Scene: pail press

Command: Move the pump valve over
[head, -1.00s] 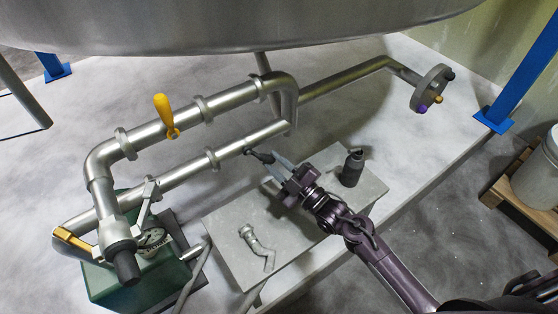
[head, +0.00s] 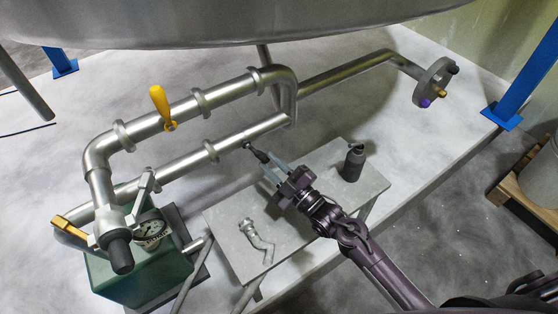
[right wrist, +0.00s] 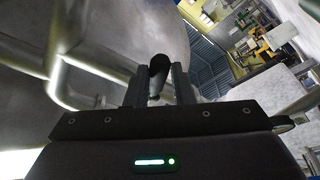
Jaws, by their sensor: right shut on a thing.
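In the right wrist view the black grip (right wrist: 159,75) stands between the two fingers of the right gripper (right wrist: 158,92). The pump (head: 140,275) is a green box at lower left with a gauge (head: 151,230), a grey lever (head: 144,188) and a yellow handle (head: 70,227). My left gripper is not in view.
A yellow handle (head: 161,104) stands on the upper pipe (head: 229,95). The grey bench (head: 225,215) carries a bent metal fitting (head: 258,242) and a dark bottle (head: 353,163). The tank (head: 240,25) hangs overhead.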

